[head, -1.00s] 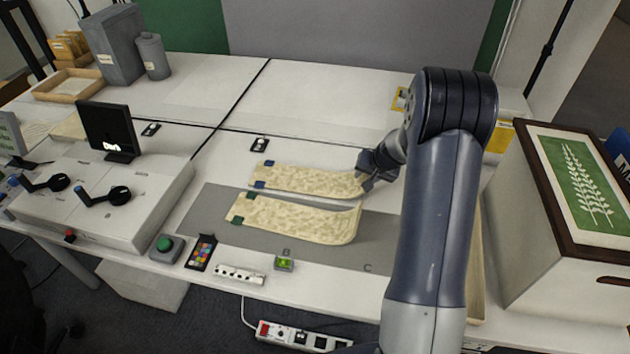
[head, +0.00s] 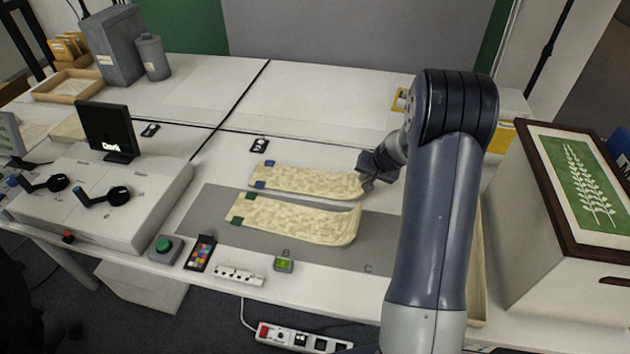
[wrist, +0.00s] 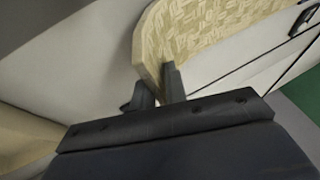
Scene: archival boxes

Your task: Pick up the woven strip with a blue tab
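My gripper (head: 367,182) is at the right end of the blue-tabbed strip. In the wrist view a woven strip end (wrist: 190,30) reaches down to my gripper fingers (wrist: 160,88), its edge running into the narrow gap between them. Whether they press on it is unclear. The tabs are out of the wrist view.
A framed green leaf picture (head: 580,180) tops a white box at right. A green button (head: 165,246), a colour card (head: 200,253) and a small green-screened device (head: 284,262) line the front edge. The table behind the strips is largely clear.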

